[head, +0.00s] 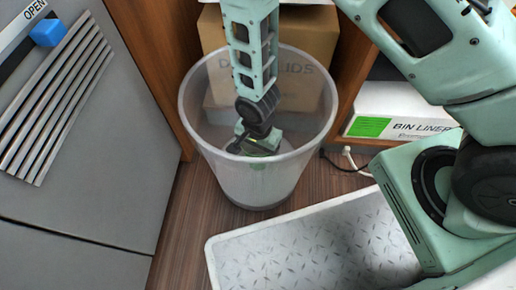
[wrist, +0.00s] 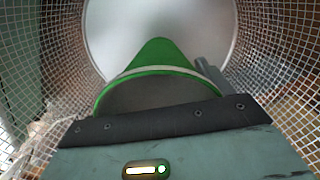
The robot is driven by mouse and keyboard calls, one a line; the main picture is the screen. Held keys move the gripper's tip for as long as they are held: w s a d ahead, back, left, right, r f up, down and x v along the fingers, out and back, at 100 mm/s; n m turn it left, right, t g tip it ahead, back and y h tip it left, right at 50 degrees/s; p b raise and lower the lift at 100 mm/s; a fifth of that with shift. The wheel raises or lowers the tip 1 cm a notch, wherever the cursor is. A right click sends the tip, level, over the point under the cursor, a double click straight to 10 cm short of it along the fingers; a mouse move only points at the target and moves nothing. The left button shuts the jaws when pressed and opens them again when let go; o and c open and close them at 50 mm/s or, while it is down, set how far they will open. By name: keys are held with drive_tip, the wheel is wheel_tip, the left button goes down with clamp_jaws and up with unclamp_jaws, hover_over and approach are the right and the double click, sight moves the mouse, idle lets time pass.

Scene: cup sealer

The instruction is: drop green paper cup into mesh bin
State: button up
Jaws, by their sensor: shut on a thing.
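The mesh bin (head: 225,165) stands on the wood floor in the middle of the head view, open at the top. My arm reaches down into it, and my gripper (head: 258,148) is inside, below the rim. In the wrist view the mesh wall (wrist: 265,40) surrounds my gripper and the pale bin floor (wrist: 160,18) lies beyond. The green paper cup (wrist: 158,58) has a white band at its rim. My gripper is shut on the cup inside the bin. Most of the cup is hidden by my gripper in the head view.
A cardboard box (head: 305,50) stands behind the bin. A bin liner box (head: 400,112) sits on a shelf at the right. A grey cabinet (head: 90,150) with metal slats stands at the left. A metal tread plate step (head: 310,245) lies in front of the bin.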

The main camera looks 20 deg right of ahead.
drive_tip(key=shift+f, duration=0.6)
drive_tip(key=o, duration=1)
drive_tip(key=shift+r, duration=0.1)
wheel_tip(320, 180, up, 21)
drive_tip(key=s+a+n+p, duration=0.1)
drive_tip(key=a+n+p, duration=0.15)
drive_tip(key=p, duration=0.55)
drive_tip(key=s+d+r+n, duration=0.2)
drive_tip(key=s+r+n, duration=0.1)
drive_tip(key=r, duration=0.3)
drive_tip(key=s+d+r+n, duration=0.2)
drive_tip(key=s+r+n, duration=0.2)
drive_tip(key=r+n, duration=0.2)
drive_tip(key=s+d+r+n, duration=0.1)
drive_tip(key=s+r+n, duration=0.3)
drive_tip(key=r, duration=0.3)
drive_tip(key=shift+d+r+n+y, duration=0.2)
drive_tip(key=shift+d+n+y, duration=0.15)
drive_tip(key=shift+n, duration=0.2)
drive_tip(key=shift+w, duration=0.1)
